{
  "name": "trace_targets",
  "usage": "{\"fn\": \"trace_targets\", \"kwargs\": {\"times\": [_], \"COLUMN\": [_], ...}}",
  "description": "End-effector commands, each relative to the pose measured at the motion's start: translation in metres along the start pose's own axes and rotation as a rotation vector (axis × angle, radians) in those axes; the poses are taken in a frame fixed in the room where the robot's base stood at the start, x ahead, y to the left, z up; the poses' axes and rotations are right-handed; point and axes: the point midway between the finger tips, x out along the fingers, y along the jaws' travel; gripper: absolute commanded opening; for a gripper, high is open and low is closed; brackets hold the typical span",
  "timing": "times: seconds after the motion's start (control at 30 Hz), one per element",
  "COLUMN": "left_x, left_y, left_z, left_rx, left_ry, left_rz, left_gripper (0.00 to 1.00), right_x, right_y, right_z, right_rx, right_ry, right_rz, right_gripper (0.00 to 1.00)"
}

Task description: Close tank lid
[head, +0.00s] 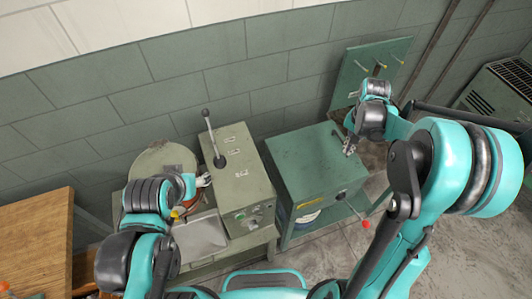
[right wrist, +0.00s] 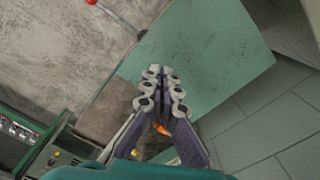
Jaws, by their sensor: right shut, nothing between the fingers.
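A green box-shaped tank stands right of centre in the head view, with its flat green top, the lid (head: 300,165), lying level on it. I see no gap under the lid from here. The lid also fills the upper middle of the right wrist view (right wrist: 205,45). My right gripper (head: 348,147) is shut and empty at the lid's right edge; in the right wrist view its fingertips (right wrist: 165,75) meet over the lid's edge. I cannot tell whether they touch it. My left gripper (head: 204,180) is by the coiling machine, too small to judge.
The grey-green coiling machine (head: 237,165) with an upright black-knobbed lever stands left of the tank. A red-knobbed handle (head: 365,223) sticks out at the tank's front right. A green board with pegs (head: 365,65) stands behind. A wooden table (head: 40,235) is at far left.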

Motion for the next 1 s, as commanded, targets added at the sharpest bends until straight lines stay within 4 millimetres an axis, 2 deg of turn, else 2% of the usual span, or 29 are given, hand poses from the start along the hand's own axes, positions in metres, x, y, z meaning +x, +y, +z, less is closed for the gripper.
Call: {"fn": "trace_targets", "kwargs": {"times": [0.27, 0.8, 1.0], "left_x": [0.003, 0.033, 0.033], "left_y": [0.000, 0.000, 0.000], "left_z": [0.002, 0.023, 0.023], "left_rx": [0.000, 0.000, 0.000], "left_ry": [0.000, 0.000, 0.000], "left_rz": [0.000, 0.000, 0.000], "left_gripper": [0.60, 0.60, 0.60], "right_x": [0.004, 0.044, 0.045], "right_y": [0.001, 0.020, 0.021], "right_z": [-0.002, -0.034, -0.036], "right_rx": [0.000, 0.001, 0.000], "right_ry": [0.000, 0.000, 0.000], "right_rz": [0.000, 0.000, 0.000], "right_gripper": [0.00, 0.00, 0.00]}}
